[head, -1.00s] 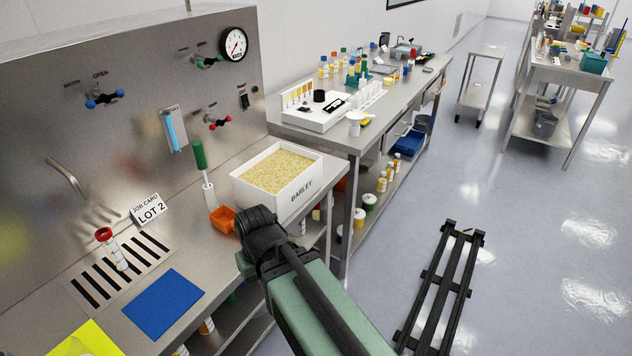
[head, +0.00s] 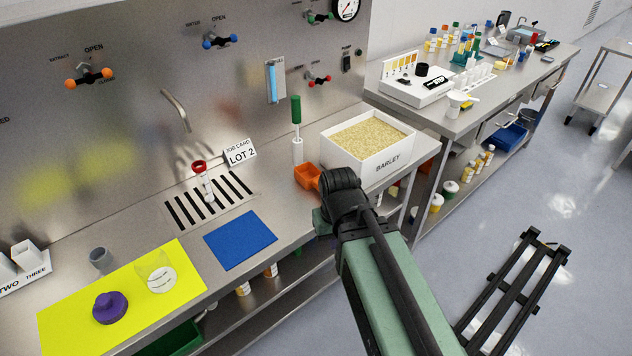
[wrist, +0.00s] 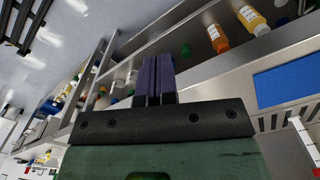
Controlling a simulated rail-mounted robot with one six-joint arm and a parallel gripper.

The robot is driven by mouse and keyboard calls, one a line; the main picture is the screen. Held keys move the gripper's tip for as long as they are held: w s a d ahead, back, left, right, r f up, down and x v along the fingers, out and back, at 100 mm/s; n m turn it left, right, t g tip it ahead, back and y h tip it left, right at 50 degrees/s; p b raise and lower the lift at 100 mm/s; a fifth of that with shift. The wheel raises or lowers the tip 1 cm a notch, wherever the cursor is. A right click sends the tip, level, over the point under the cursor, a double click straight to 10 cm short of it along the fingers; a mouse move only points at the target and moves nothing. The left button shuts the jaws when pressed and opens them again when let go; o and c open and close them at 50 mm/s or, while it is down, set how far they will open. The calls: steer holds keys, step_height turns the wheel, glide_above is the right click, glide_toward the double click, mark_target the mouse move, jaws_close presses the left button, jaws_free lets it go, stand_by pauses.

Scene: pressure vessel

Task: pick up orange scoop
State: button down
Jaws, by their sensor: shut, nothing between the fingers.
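The orange scoop (head: 308,176) sits on the steel bench in the head view, at the left front corner of the white barley box. My arm's dark wrist joint stands just right of it and hides part of it. The fingers of my gripper (wrist: 153,75) show in the wrist view as dark purple bars close together, shut and empty. They point over the bench's front edge and lower shelf. The scoop cannot be made out in the wrist view.
The white barley box (head: 386,165) is full of grain. A black rack (head: 515,290) is at right.

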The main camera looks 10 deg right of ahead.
stand_by(0.3)
steer(key=c, duration=0.8)
jaws_free()
steer(key=shift+o, duration=0.2)
steer(key=shift+f, duration=0.1)
